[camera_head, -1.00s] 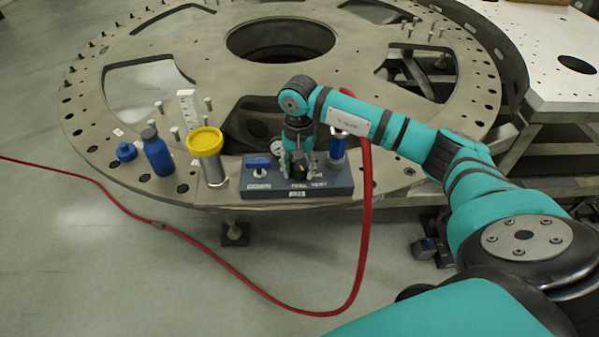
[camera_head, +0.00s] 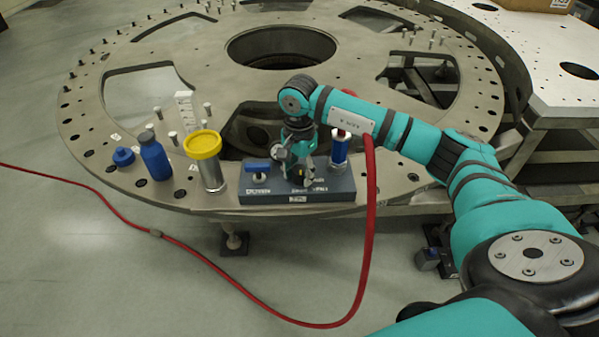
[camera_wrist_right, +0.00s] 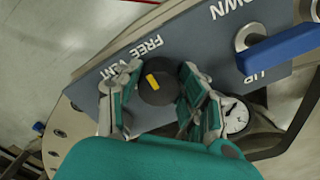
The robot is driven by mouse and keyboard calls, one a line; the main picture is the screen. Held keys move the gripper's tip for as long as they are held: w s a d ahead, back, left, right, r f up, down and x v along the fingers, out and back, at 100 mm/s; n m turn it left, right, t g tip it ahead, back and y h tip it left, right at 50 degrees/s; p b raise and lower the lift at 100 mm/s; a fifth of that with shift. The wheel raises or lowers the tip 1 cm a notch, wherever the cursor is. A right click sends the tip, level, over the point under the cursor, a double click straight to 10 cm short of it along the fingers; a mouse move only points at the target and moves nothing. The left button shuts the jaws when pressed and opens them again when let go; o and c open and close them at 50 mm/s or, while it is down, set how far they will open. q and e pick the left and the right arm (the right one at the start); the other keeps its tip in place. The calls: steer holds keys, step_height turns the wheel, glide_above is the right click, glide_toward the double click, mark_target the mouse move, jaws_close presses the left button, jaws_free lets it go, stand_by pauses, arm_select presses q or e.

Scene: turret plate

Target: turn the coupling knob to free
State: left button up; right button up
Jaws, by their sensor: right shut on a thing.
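The coupling knob (camera_wrist_right: 166,92) is a round black knob with a yellow bar on its face. It sits on the grey control box (camera_head: 258,197), beside the white lettering "FREE VENT" (camera_wrist_right: 137,57) in the right wrist view. The yellow bar slants on the side of the face toward this lettering. My right gripper (camera_wrist_right: 162,95) is shut on the knob, one finger on either side of it. In the head view the right gripper (camera_head: 298,168) comes down onto the box and mostly hides the knob. My left gripper is out of view.
A blue lever (camera_head: 257,165) stands on the box left of the gripper. A blue cylinder (camera_head: 340,150) with a red hose (camera_head: 371,220) is close on the right. A yellow-capped canister (camera_head: 203,145) and a blue bottle (camera_head: 155,157) stand farther left on the turret plate (camera_head: 190,65).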

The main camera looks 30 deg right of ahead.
mark_target(299, 170)
steer(key=o, duration=1.2)
step_height(299, 170, up, 12)
steer(key=shift+r, duration=0.1)
